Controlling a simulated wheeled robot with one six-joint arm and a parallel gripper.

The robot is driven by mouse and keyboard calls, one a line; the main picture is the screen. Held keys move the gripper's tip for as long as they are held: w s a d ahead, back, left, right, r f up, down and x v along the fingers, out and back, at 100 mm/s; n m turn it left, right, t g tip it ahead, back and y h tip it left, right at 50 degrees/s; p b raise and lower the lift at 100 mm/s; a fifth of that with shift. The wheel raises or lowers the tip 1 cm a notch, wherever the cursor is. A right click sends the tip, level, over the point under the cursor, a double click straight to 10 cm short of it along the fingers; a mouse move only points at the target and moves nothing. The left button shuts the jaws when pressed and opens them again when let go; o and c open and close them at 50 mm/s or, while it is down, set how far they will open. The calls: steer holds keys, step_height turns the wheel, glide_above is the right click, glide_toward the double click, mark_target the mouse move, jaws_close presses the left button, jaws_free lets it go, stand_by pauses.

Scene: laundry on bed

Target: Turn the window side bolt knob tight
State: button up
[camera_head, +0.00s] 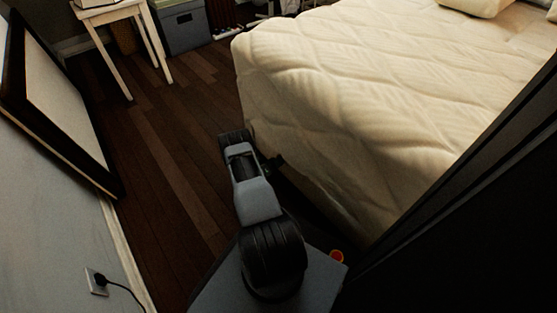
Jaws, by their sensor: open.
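No window side bolt knob can be made out in the head view. My arm rises from my base in the lower middle of the picture. What looks like my gripper (277,161) is a small dark shape beside the arm's far end, close to the near side of the bed in the picture. Its fingers are dark and hard to make out against the shadow. It is open, and I see nothing held in it.
A bed with a cream quilted mattress (330,90) fills the right and centre. A framed panel (62,100) leans at the left wall, above a plugged socket (97,281). A white table (112,14) and grey box (183,27) stand behind. Wooden floor (165,140) between is clear.

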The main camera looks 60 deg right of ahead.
steer(key=p+v, duration=0.3)
steer(key=v, duration=0.9)
steer(key=w+a+r+n+y+p, duration=0.1)
steer(key=w+a+r+y+p, duration=0.35)
steer(key=r, duration=1.05)
steer(key=s+a+r+y+p, duration=0.1)
steer(key=a+r+p, duration=0.1)
steer(key=r+p, duration=0.95)
steer(key=w+a+r+n+y+p, duration=0.1)
steer(key=w+a+r+y+p, duration=0.15)
steer(key=r, duration=1.55)
steer(key=s+a+r+n+t+y+p, duration=0.3)
steer(key=a+r+p, duration=0.3)
steer(key=r, duration=0.6)
steer(key=s+a+r+n+t+y+p, duration=0.3)
steer(key=a+r+p, duration=0.4)
steer(key=r, duration=0.5)
steer(key=s+a+r+n+t+y+p, duration=0.3)
steer(key=a+r+p, duration=0.4)
steer(key=r, duration=0.6)
steer(key=shift+s+a+n, duration=0.5)
steer(key=shift+s+a, duration=0.2)
steer(key=shift+s, duration=0.4)
